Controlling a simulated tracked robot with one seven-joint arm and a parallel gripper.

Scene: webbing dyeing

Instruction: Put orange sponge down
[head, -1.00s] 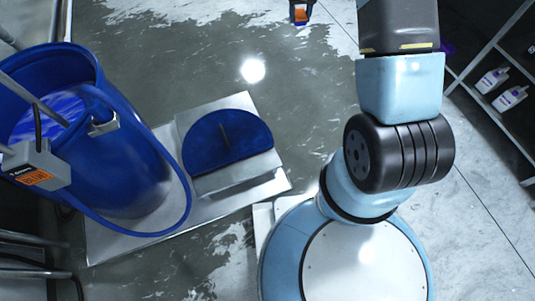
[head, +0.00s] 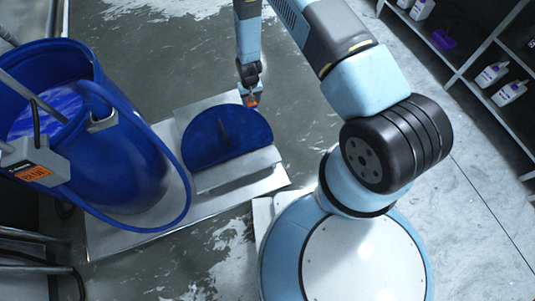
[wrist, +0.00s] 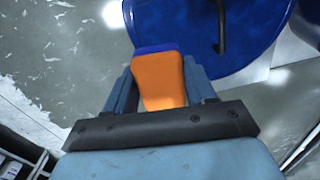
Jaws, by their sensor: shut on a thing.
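The orange sponge (wrist: 159,80) is between the fingers of my gripper (wrist: 160,85) in the wrist view, with a blue strip at its far end. My gripper is shut on it.
The lid, with a dark handle, lies on a metal platform (head: 115,235). A large blue barrel (head: 115,160) with a labelled box (head: 35,165) stands at left. Shelves (head: 480,50) with white bottles (head: 510,93) and a purple item (head: 443,40) are at right. Wet grey floor lies open between.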

